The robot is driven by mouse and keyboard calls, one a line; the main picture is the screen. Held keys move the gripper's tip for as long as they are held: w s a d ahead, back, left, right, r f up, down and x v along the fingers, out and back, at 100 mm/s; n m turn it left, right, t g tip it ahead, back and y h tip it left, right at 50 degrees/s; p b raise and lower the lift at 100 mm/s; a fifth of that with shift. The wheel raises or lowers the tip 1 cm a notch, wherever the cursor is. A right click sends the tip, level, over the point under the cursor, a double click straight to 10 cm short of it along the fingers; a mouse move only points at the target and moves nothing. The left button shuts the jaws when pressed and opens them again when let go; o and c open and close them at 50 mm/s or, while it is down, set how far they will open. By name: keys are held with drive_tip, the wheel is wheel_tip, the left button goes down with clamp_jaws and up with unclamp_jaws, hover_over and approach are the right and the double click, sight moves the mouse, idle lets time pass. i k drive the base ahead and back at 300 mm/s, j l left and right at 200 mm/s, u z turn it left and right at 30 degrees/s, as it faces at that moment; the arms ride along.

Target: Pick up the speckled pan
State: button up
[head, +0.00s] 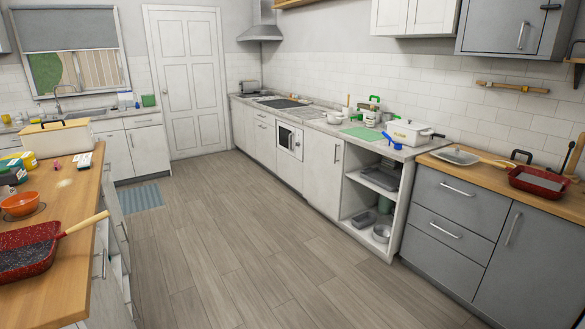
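A red speckled pan (25,258) with a dark grey speckled inside lies on the wooden counter at the lower left. Its pale wooden handle points up and to the right, past the counter's edge. The picture's left edge cuts off part of this pan. A second red pan (540,182) with a dark inside lies on the wooden top at the right. My gripper is not in view.
An orange bowl (20,204) stands close behind the left pan, with a cream box (55,137) farther back. A glass-like lid (455,156) lies left of the right pan. Open wooden floor (230,250) separates the counters. A blue mat (140,199) lies by the sink.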

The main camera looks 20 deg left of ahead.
sight(27, 252)
drive_tip(key=i+j+u, duration=0.2)
drive_tip(key=i+u, duration=0.15)
drive_tip(key=u, duration=0.15)
drive_tip(key=i+j+u, duration=0.1)
drive_tip(key=i+u, duration=0.25)
drive_tip(key=u, duration=0.15)
drive_tip(key=i+u, duration=0.45)
drive_tip(key=i+l+u, duration=0.2)
drive_tip(key=u, duration=0.3)
drive_tip(key=i+l+u, duration=0.1)
drive_tip(key=i+u, duration=0.25)
drive_tip(key=i+l+u, duration=0.2)
drive_tip(key=u, duration=0.15)
drive_tip(key=i+l+u, duration=0.3)
drive_tip(key=i+l, duration=0.05)
drive_tip(key=i, duration=0.05)
